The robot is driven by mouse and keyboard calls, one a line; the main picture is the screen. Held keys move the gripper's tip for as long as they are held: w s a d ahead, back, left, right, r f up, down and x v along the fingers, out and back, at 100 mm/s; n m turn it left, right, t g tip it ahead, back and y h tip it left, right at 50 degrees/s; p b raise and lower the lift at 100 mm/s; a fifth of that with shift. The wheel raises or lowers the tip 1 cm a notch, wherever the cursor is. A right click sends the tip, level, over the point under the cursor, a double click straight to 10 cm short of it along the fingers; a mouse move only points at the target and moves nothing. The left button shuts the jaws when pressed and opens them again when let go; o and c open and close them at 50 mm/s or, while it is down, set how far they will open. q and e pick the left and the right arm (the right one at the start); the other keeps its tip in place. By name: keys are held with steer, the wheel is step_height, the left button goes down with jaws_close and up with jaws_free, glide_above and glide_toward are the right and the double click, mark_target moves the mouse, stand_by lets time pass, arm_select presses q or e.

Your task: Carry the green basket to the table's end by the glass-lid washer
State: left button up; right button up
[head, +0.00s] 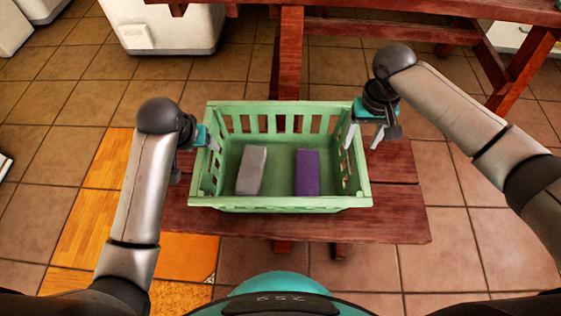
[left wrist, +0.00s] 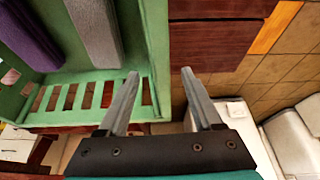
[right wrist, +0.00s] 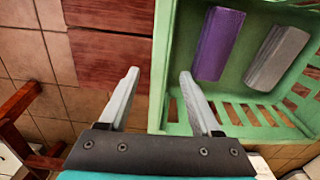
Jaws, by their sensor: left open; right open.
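The green basket (head: 287,203) sits on a dark red wooden bench, with a grey block (head: 252,170) and a purple block (head: 307,172) inside. My left gripper (head: 209,143) is open at the basket's left side. In the left wrist view its fingers (left wrist: 160,95) are spread, one over the slatted basket wall (left wrist: 154,60) and one outside it. My right gripper (head: 363,137) is open at the right side. In the right wrist view its fingers (right wrist: 157,90) are spread, one on each side of the basket's rim (right wrist: 160,60). I cannot tell whether either touches the basket.
The bench (head: 400,222) has bare wood right of and in front of the basket. A red wooden table (head: 450,10) stands behind it. A white appliance (head: 165,25) stands at the back left. An orange wood-patterned patch (head: 85,220) lies on the tiled floor at left.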

arm_select(q)
steer(key=shift+x, duration=1.1)
arm_select(e)
steer(key=shift+f, duration=1.15)
arm_select(q)
jaws_close()
arm_select(e)
jaws_close()
arm_select(q)
steer(key=shift+w, duration=0.1)
